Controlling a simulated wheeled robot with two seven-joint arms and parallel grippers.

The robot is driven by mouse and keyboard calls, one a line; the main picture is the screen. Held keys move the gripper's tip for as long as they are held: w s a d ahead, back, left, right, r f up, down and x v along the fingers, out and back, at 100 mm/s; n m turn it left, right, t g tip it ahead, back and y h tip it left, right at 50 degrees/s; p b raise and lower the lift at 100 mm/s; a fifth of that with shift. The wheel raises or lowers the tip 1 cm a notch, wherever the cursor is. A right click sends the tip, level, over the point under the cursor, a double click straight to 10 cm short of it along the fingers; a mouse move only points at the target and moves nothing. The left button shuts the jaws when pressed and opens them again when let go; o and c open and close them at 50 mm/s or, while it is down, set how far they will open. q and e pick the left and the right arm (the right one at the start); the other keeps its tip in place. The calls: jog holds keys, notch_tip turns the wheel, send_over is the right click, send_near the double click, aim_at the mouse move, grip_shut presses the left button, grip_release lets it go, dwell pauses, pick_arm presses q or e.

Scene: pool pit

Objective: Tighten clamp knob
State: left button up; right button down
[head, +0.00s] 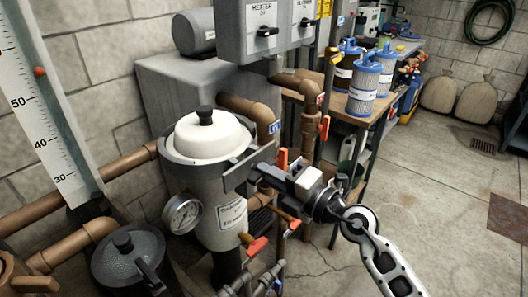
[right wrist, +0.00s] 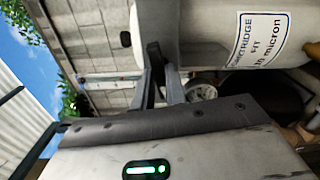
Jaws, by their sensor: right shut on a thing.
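The filter housing (head: 222,208) is a pale upright cylinder with a white domed lid (head: 205,136) and a black knob on top (head: 204,115). A dark clamp band (head: 172,156) runs around its rim. My right gripper (head: 250,172) is at the right side of this rim, with its fingers close together. In the right wrist view, the fingers (right wrist: 158,72) converge on a small dark piece (right wrist: 154,50) beside the labelled housing (right wrist: 215,35). This piece seems to be the clamp knob; the fingers hide most of it. My left gripper is not in view.
A pressure gauge (head: 182,213) sticks out at the housing's front left. Brown pipes (head: 258,112) and orange-handled valves (head: 257,246) crowd its right side. The concrete floor (head: 445,190) is open at right.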

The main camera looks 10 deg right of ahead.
jog(key=m+p, duration=0.2)
jog(key=m, duration=1.8)
jog(key=shift+m, duration=0.4)
jog(key=c, duration=1.3)
grip_release()
